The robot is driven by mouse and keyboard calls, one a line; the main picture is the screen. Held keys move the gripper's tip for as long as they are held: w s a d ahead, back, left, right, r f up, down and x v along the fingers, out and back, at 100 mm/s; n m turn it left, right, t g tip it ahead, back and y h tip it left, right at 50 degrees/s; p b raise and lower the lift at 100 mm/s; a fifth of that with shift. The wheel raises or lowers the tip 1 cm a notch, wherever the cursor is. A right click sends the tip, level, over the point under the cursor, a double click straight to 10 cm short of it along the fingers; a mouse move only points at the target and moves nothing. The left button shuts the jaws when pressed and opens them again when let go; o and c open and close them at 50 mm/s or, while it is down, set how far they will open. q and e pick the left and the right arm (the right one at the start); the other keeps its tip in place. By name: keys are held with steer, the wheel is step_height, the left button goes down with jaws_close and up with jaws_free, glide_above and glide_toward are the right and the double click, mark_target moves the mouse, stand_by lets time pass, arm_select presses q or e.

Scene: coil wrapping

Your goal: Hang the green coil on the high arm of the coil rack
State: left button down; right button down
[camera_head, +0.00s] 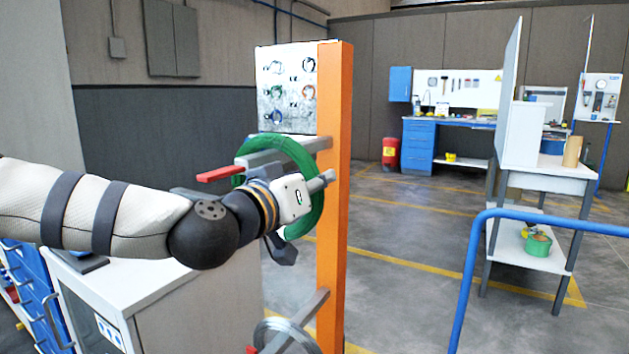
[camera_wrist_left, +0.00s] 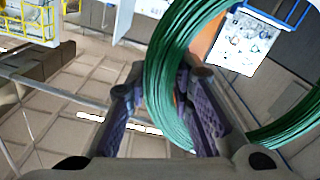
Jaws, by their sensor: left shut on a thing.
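The green coil (camera_head: 300,155) is an upright ring beside the orange post of the coil rack (camera_head: 334,220). The rack's high arm (camera_head: 318,144) is a grey bar running left from the post to a red tip (camera_head: 219,174). The bar appears to pass through the ring just below its top, with the red tip out on the left side; contact between them cannot be told. My left gripper (camera_head: 322,182) is shut on the coil's right side. In the left wrist view, the coil (camera_wrist_left: 167,75) passes between the two fingers (camera_wrist_left: 168,108). My right gripper is out of view.
A silver coil (camera_head: 285,336) hangs on a lower rack arm. A picture board (camera_head: 287,85) is fixed at the rack's top. A white cabinet (camera_head: 190,300) stands at lower left. A blue rail (camera_head: 540,218) is at right.

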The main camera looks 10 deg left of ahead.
arm_select(q)
steer(key=shift+r, duration=0.15)
